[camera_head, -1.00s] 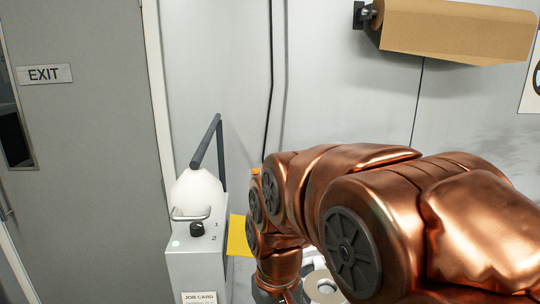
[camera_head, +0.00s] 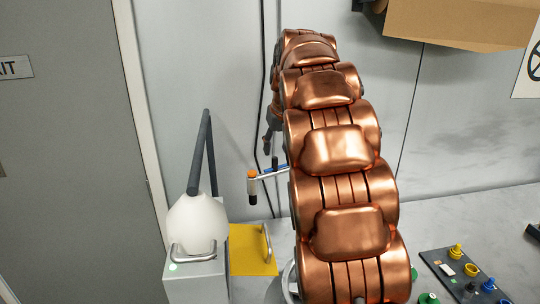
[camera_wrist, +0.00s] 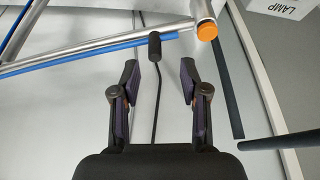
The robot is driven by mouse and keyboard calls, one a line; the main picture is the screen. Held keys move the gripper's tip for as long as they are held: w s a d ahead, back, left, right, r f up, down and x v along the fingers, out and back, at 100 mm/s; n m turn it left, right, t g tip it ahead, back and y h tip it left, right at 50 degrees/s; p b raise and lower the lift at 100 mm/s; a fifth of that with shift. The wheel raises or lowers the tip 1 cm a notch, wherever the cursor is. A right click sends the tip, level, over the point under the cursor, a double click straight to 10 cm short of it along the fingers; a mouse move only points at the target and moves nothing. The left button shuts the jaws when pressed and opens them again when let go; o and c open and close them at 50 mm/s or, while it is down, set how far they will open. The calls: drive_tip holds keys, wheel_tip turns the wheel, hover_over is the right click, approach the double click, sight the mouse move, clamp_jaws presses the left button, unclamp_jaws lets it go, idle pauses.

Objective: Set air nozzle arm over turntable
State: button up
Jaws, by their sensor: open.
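The air nozzle arm, a silver tube with a blue hose and an orange end cap (camera_head: 252,175), shows left of my copper arm in the head view. A dark nozzle points down below the cap. In the wrist view the silver tube (camera_wrist: 100,55) crosses the top, with the orange cap (camera_wrist: 206,31) at its right end. A short black grip (camera_wrist: 155,46) on the tube lies just ahead of the gap between my fingertips. My gripper (camera_wrist: 159,72) is open and empty; it appears small in the head view (camera_head: 268,143). My arm hides most of the turntable area; a pale round edge (camera_head: 290,282) shows beside it.
A grey box (camera_head: 195,280) with a white dome and dark rod stands at left. A yellow plate (camera_head: 250,250) with a metal handle lies beside it. Several coloured knobs (camera_head: 470,275) sit on a dark board at right. The wall is close behind my arm.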

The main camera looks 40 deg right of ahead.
sight(275, 158)
drive_tip(key=x, duration=0.5)
drive_tip(key=d+x, duration=0.1)
drive_tip(key=x, duration=0.1)
drive_tip(key=shift+w+f, duration=0.2)
drive_tip(key=shift+w, duration=0.2)
clamp_jaws()
idle(0.5)
